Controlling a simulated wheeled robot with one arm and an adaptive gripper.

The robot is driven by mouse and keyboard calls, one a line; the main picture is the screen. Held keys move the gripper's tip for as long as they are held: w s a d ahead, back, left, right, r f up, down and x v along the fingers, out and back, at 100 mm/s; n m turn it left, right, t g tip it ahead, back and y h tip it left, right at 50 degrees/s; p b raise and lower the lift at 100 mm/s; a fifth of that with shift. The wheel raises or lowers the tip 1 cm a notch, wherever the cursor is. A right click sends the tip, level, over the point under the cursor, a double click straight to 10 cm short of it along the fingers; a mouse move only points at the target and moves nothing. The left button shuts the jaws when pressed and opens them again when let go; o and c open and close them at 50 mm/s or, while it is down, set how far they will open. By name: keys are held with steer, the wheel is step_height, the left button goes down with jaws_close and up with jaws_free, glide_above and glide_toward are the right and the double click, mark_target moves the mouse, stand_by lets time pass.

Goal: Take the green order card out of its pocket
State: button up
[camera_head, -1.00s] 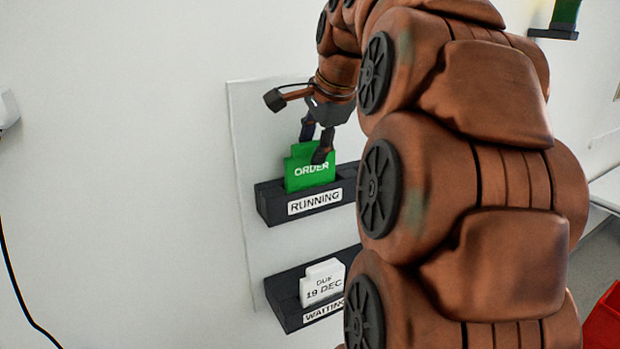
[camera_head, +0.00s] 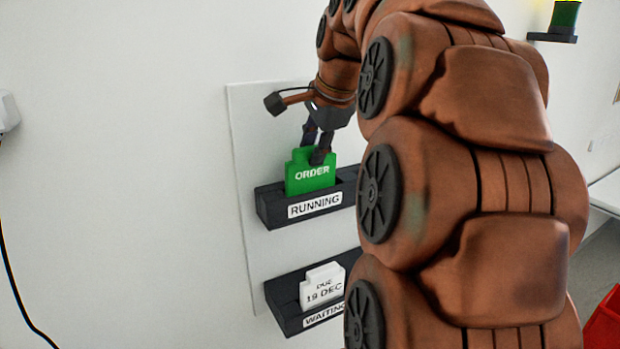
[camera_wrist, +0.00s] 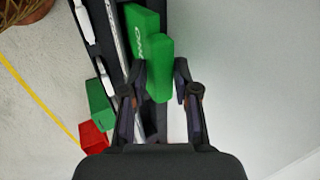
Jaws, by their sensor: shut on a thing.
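The green order card (camera_head: 310,179) stands upright in the dark pocket labelled RUNNING (camera_head: 276,208). Its lower part is hidden in the pocket. My gripper (camera_head: 318,150) is shut on the card's upper tab from above. In the wrist view the card (camera_wrist: 140,32) shows from above, and my gripper's two fingers (camera_wrist: 159,92) lie on either side of its raised tab.
A second dark pocket labelled WAITING (camera_head: 284,310) below holds a white card (camera_head: 322,286) reading DUE 19 DEC. Both pockets are on a pale wall board (camera_head: 250,130). A red object (camera_head: 605,325) is at the lower right.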

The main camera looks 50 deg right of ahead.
steer(key=shift+r, duration=0.15)
steer(key=shift+c, duration=0.9)
steer(key=shift+r+p, duration=0.95)
steer(key=shift+r, duration=2.3)
jaws_close()
steer(key=shift+s, duration=0.1)
